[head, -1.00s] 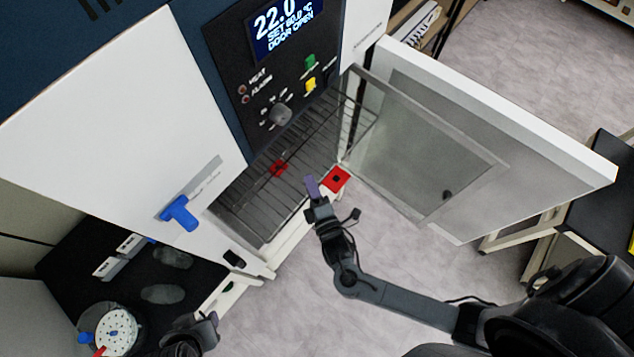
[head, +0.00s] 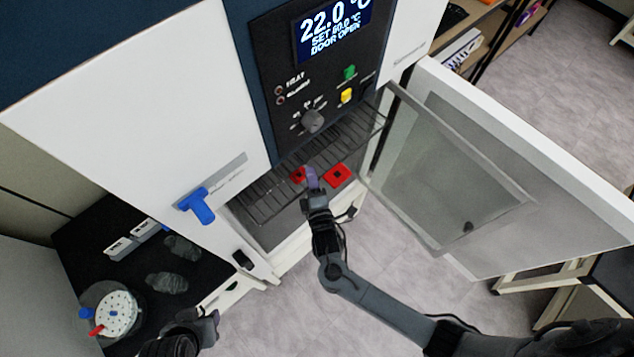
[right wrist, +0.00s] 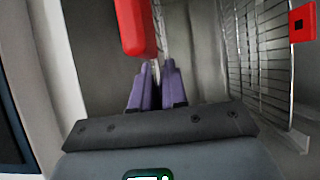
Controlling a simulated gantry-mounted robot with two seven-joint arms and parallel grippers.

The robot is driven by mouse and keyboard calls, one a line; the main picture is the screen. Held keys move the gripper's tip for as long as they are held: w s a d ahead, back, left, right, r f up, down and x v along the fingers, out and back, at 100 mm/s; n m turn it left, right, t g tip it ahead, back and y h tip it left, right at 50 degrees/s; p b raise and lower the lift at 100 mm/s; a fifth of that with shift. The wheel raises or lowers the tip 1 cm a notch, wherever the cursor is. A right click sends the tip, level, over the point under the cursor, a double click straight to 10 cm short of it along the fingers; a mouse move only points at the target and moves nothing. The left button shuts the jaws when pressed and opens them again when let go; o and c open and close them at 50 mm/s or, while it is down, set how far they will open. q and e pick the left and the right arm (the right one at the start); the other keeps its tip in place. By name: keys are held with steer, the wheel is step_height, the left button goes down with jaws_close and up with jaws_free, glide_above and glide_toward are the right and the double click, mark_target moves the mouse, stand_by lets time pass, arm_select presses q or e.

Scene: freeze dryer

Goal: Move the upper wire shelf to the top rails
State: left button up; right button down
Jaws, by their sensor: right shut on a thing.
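The upper wire shelf (head: 345,137) lies in the open dryer chamber, below the control panel. My right gripper (head: 311,178), with purple fingers, is shut on the shelf's front edge, beside its red tab (head: 337,175). In the right wrist view the fingers (right wrist: 152,82) are close together, and the red tab (right wrist: 135,28) lies just past their tips. The exact grip point is hidden. A lower wire shelf (right wrist: 262,60) with a red square tab (right wrist: 302,23) shows to the right there. The top rails cannot be made out. My left gripper (head: 205,328) is low at left; its jaws are unclear.
The glass inner door (head: 450,180) and white outer door (head: 590,215) stand open to the right. A white panel with a blue handle (head: 198,205) is left of the chamber. A black surface at lower left holds a round white-topped vessel (head: 115,312). Open floor lies in front.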

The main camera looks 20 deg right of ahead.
mark_target(298, 163)
steer(key=shift+w+a+r, duration=0.15)
steer(key=shift+w, duration=0.35)
steer(key=shift+w+a+b, duration=0.3)
steer(key=shift+w+b, duration=0.05)
steer(key=shift+w, duration=0.4)
steer(key=shift+w+a+b, duration=0.25)
steer(key=shift+w+b, duration=0.15)
steer(key=shift+w, duration=0.4)
steer(key=shift+w+a+b, duration=0.3)
steer(key=shift+w+b, duration=0.05)
steer(key=shift+w, duration=0.4)
steer(key=shift+w+a+b, duration=0.3)
steer(key=shift+w+b, duration=0.15)
steer(key=shift+w, duration=0.35)
steer(key=shift+w+a+b, duration=0.3)
steer(key=shift+w+b, duration=0.2)
steer(key=shift+w, duration=0.35)
steer(key=shift+w+a+b, duration=0.3)
steer(key=shift+w+b, duration=0.15)
steer(key=shift+w, duration=0.35)
steer(key=shift+w+a+b, duration=0.3)
steer(key=shift+w+b, duration=0.1)
steer(key=shift+w, duration=0.45)
